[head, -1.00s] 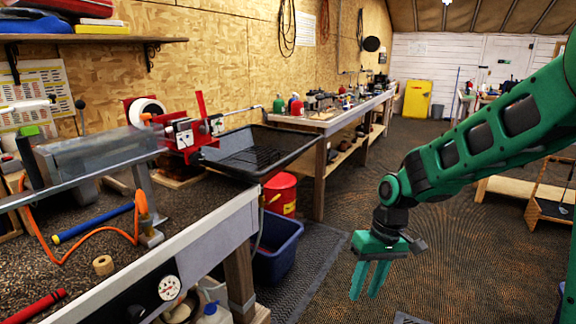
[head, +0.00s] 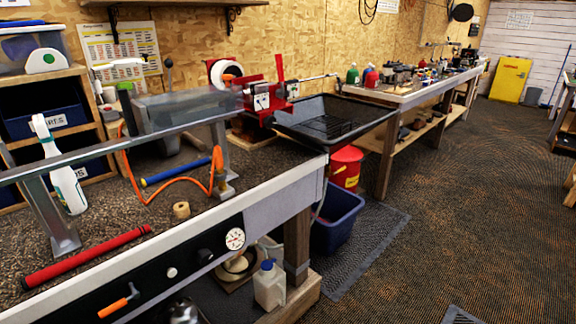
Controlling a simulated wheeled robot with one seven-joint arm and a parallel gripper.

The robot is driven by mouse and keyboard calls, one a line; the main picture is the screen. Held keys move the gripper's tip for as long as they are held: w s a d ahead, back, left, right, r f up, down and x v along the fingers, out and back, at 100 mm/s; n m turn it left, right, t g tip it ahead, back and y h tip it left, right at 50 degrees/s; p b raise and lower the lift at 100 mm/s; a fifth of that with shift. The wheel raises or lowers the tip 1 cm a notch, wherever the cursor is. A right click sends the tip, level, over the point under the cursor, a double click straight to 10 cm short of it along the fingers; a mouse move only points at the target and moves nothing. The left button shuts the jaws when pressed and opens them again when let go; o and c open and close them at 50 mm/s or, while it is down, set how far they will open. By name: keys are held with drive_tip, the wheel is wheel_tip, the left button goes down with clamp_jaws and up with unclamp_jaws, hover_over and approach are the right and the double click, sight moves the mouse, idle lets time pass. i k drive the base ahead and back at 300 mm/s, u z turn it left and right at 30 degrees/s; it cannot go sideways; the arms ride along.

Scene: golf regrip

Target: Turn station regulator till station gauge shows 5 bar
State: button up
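The station gauge (head: 235,239) is a small round white dial on the dark front panel of the near workbench. Its needle is too small to read. A dark round knob (head: 204,256), which looks like the station regulator, sits just left of the gauge on the same panel. It stands out little against the black panel, and its turn position cannot be told. My gripper and arm are out of view, so nothing of mine shows at the panel.
A small pale round fitting (head: 172,272) and an orange-handled lever (head: 120,300) are left of the knob. A white jug (head: 269,286) and a blue bin (head: 337,220) stand low by the bench's right end. The floor (head: 420,250) to the right is mostly clear.

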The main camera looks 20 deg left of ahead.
sight(204, 257)
drive_tip(key=u, duration=1.95)
